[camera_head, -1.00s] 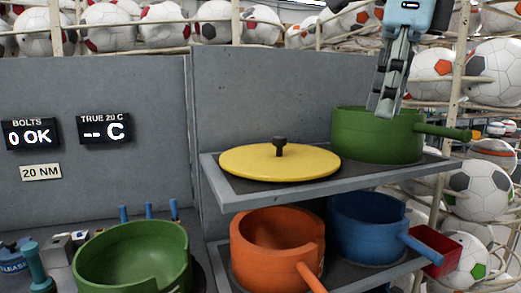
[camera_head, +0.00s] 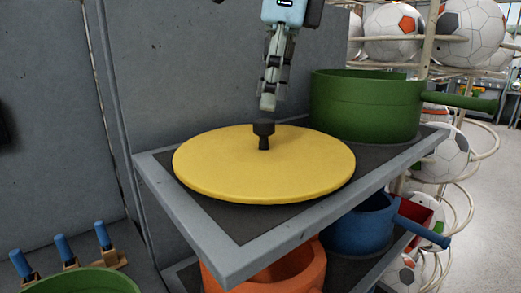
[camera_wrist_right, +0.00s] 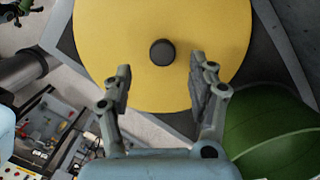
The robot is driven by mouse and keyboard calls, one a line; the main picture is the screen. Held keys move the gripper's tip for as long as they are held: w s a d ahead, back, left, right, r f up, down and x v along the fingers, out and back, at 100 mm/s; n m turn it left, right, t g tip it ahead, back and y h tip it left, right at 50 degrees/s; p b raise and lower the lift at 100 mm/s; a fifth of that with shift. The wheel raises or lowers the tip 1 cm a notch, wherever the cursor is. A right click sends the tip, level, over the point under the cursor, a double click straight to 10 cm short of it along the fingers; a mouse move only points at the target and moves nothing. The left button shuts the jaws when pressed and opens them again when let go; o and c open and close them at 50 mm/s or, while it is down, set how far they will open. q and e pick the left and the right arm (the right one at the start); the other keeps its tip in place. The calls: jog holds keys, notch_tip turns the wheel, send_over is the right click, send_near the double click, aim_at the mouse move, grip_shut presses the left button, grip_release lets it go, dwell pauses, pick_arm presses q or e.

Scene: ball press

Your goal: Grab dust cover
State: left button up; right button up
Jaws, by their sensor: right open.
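The dust cover appears to be the yellow disc (camera_head: 262,170) with a dark central knob (camera_head: 263,133), lying flat on the upper shelf. My right gripper (camera_head: 268,106) is just above and behind the knob in the head view. In the right wrist view the open fingers (camera_wrist_right: 160,80) point at the yellow disc (camera_wrist_right: 130,75), and the black knob (camera_wrist_right: 162,52) lies just beyond the fingertips, between their lines. The gripper holds nothing. My left gripper is not in view.
A green pot (camera_head: 365,105) with a side handle stands right of the disc on the same shelf (camera_head: 215,250). A blue pot (camera_head: 355,225) and an orange pot (camera_head: 285,270) are on the shelf below. A grey wall (camera_head: 180,70) rises behind.

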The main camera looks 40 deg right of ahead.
aim_at(265, 121)
jog(key=shift+w+a+f, duration=0.1)
jog(key=shift+w+f, duration=0.1)
jog(key=shift+f, duration=0.5)
jog(key=f, duration=0.1)
jog(key=f+p, duration=0.1)
jog(key=f, duration=0.2)
jog(key=shift+w+a+f, duration=0.15)
jog(key=shift+w+f, duration=0.05)
jog(key=shift+w, duration=0.2)
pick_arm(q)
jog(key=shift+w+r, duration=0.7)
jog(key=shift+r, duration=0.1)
pick_arm(e)
jog(key=shift+s, duration=0.1)
jog(key=shift+c, duration=1.1)
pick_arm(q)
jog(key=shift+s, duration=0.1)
pick_arm(e)
grip_shut()
